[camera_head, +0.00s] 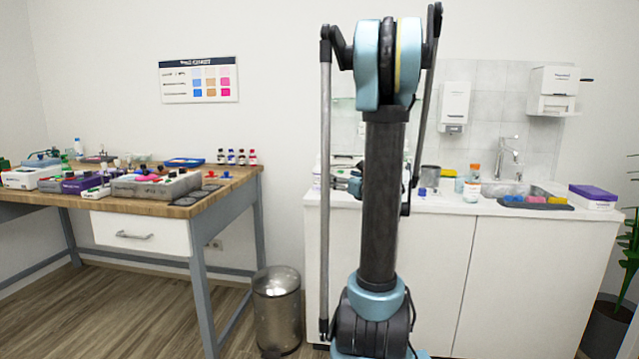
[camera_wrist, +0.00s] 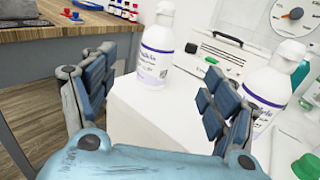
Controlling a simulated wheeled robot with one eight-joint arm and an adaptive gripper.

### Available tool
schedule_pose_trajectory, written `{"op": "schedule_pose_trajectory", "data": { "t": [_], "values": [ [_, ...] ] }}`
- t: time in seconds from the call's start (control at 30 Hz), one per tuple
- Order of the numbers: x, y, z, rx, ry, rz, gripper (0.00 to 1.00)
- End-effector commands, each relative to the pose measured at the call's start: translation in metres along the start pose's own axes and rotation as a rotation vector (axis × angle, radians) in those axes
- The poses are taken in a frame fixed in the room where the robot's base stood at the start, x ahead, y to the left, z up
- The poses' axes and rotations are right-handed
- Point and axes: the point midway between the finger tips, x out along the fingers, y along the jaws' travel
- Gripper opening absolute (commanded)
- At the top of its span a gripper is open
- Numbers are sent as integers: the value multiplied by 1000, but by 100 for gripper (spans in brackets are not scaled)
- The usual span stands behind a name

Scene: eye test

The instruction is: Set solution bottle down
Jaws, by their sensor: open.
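A white solution bottle (camera_wrist: 157,48) with a purple-printed label stands upright on the white counter (camera_wrist: 135,112) in the wrist view. It is just beyond my gripper (camera_wrist: 157,85), in line with the gap between the fingers. The fingers are spread open, with nothing between them and no visible contact with the bottle. A second, similar white bottle (camera_wrist: 270,82) stands to the right, beyond the right finger, which partly hides it. The label text is too blurred to tell the two apart. In the head view my arm hides most of my gripper (camera_head: 345,182) at the counter's left end.
A white device with a dark handle (camera_wrist: 228,52) and a dial scale (camera_wrist: 292,18) stand behind the bottles. A green cap (camera_wrist: 306,166) is at the lower right. The wooden workbench (camera_head: 225,188) and metal bin (camera_head: 277,310) are left of the counter. The counter's near-left corner is bare.

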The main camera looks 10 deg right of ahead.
Motion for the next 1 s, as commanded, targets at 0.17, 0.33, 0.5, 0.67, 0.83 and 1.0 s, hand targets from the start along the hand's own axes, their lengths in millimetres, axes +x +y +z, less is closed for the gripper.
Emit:
{"op": "schedule_pose_trajectory", "data": {
  "t": [0.17, 0.33, 0.5, 0.67, 0.83, 1.0],
  "values": [
    [22, 1, -2, -10, 4, 9, 79],
    [52, 2, -2, -8, 3, 8, 79],
    [82, 1, -2, -8, 3, 7, 79],
    [106, 1, -2, -7, 3, 7, 79],
    [119, 1, -2, -7, 3, 4, 79],
    [125, 0, -2, -7, 3, 4, 79]
  ]
}}
